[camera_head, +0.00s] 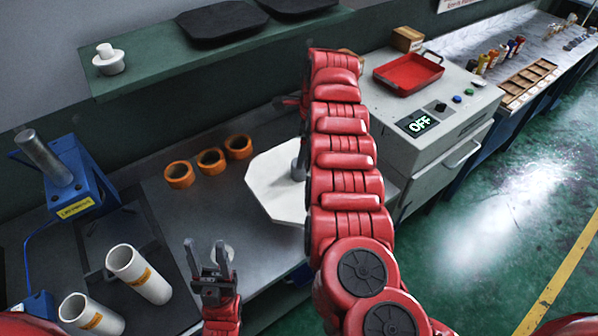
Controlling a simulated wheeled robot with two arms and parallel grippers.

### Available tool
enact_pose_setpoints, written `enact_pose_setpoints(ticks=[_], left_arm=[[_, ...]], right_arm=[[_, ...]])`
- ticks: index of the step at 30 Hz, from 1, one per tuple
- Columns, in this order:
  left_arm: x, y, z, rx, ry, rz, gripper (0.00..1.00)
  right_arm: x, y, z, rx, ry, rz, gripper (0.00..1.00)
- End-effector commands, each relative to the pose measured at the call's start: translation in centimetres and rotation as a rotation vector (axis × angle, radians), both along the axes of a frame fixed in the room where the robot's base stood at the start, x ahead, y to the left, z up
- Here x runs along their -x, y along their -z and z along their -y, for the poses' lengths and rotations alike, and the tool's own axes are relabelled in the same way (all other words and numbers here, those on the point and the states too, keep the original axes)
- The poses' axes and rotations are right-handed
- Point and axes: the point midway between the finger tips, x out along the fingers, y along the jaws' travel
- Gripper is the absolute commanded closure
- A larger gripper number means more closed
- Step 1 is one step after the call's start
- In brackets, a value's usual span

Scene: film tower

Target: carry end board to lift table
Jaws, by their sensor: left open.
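A white board with cut corners (268,187) lies on the grey bench, with a grey post (297,170) standing at its right side. My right arm hides its right edge. I cannot tell for sure whether it is the end board or part of the lift table. My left gripper (206,248) is open and empty, its fingers pointing up the picture, left of and nearer than the white board. My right arm reaches up across the middle. Only a dark bit of what seems to be my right gripper (287,102) shows at its far end, so its jaws are hidden.
Several orange rings (210,160) and white tubes (138,272) are on the bench. A blue device (75,180) stands left. A green shelf (150,68) holds black pads (222,22) and a white plug (107,60). A grey machine (440,110) carries a red tray (408,72).

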Motion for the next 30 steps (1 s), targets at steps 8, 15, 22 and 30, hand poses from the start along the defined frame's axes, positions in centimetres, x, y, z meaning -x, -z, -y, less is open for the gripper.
enact_pose_setpoints(ticks=[8,15,22,30], left_arm=[[0.0,-1.5,0.0,0.000,0.000,0.000,0.50],[0.0,-3.8,0.0,0.000,0.000,0.000,0.50],[0.0,-4.0,0.0,0.000,0.000,0.000,0.50],[0.0,-4.0,0.0,0.000,0.000,0.000,0.50]], right_arm=[[-0.1,2.5,-0.4,0.000,0.000,0.001,0.06],[-0.1,6.0,-0.6,0.003,0.002,-0.003,0.06],[-0.2,7.6,-1.1,0.000,-0.001,0.000,0.06],[-0.2,7.6,-1.1,0.000,-0.001,0.001,0.22]])
